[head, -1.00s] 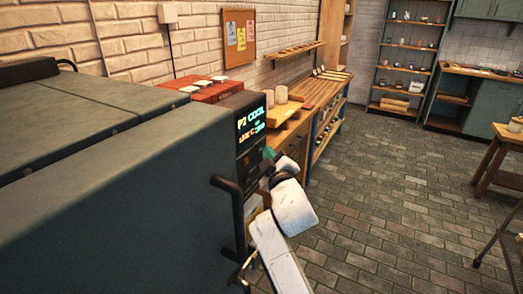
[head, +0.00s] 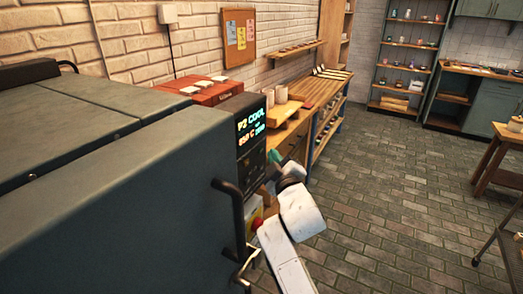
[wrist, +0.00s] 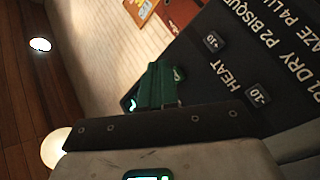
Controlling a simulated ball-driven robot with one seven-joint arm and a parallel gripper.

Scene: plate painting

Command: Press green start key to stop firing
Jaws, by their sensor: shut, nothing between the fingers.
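The grey kiln (head: 130,190) fills the left of the head view. Its lit display (head: 251,122) reads "P2 COOL" with a temperature line under it. My gripper (head: 273,157) is shut and empty, its green fingertips close to the right of the kiln's control panel. My gripper's green fingers (wrist: 153,88) are at the panel's edge. A small green patch (wrist: 179,74) beside them may be the start key, partly hidden. I cannot tell whether they touch.
A red and yellow switch (head: 255,222) and a black handle (head: 228,205) are on the kiln's front. A wooden bench (head: 318,95) with pale pots stands behind. The brick-paved floor (head: 400,180) to the right is open.

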